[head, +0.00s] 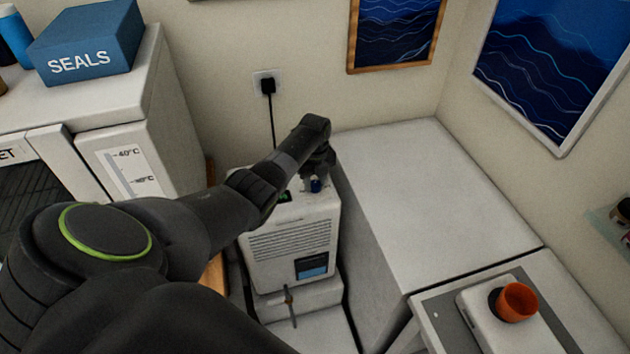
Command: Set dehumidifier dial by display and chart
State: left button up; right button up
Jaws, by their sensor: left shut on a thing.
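The white dehumidifier (290,242) stands low in the middle of the head view, with a slatted vent on its front. My left arm reaches over it from the left, and my left gripper (314,181) points down at its top. The gripper is shut on a small blue dial (316,187), which the fingers partly hide. A small dark display with green digits (284,197) sits left of the dial, partly covered by my arm; I cannot read it. A dark and blue panel (312,266) is on the lower front. No chart is readable. My right gripper is out of view.
A white cabinet (170,120) at left bears a blue SEALS box (86,42) and a temperature-scale label (122,172). A bare white worktop (430,190) is at right. A plug (267,87) is in the wall.

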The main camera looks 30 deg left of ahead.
aim_at(315, 184)
pick_arm(q)
jog(key=o, duration=1)
jog(key=shift+r, duration=0.55)
notch_tip(315, 184, up, 16)
jog(key=b, duration=0.1)
jog(key=shift+r+b, duration=0.2)
jog(key=shift+b, duration=0.1)
